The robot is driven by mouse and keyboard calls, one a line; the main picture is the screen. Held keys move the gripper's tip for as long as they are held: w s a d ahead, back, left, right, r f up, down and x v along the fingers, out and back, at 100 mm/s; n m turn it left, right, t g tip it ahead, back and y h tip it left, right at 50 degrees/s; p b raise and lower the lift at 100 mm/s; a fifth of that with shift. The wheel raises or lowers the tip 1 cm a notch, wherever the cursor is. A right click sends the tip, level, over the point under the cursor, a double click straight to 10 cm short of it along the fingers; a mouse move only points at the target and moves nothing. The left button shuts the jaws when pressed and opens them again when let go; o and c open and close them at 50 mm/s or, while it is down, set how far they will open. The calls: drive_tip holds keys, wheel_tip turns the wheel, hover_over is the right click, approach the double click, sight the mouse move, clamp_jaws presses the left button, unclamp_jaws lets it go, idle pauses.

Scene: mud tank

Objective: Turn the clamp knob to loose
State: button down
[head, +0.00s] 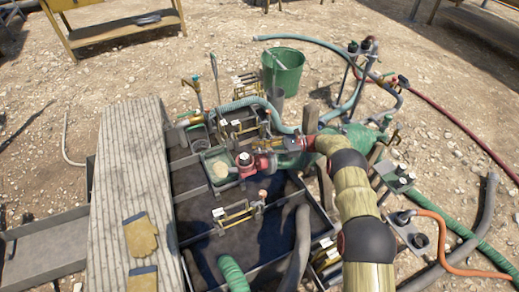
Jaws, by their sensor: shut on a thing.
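My gripper (273,144) is at the end of my arm, which comes up from the bottom right and bends left over the tank. It is shut at the right end of a brass-barred clamp (239,127) with a white tag. The clamp's knob is mostly hidden by the gripper, and its turn position cannot be read. A similar clamp (234,212) sits lower in the tank, with a pale pink knob (262,195) at its right end, clear of the gripper.
A red pump-like fitting (246,162) lies just below the gripper. Hoses, a wooden post (310,118) and a green bucket (285,72) are close by. A plank walkway (125,190) with yellow gloves (140,236) runs along the left. Open gravel lies beyond.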

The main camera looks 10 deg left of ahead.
sight(259, 148)
drive_tip(key=shift+n+g+h, duration=0.8)
drive_tip(key=shift+n+g, duration=0.5)
drive_tip(key=shift+g, duration=0.6)
drive_tip(key=c, duration=1.5)
unclamp_jaws()
drive_tip(key=shift+c, duration=0.2)
drive_tip(key=shift+o, duration=0.2)
wheel_tip(259, 148, up, 10)
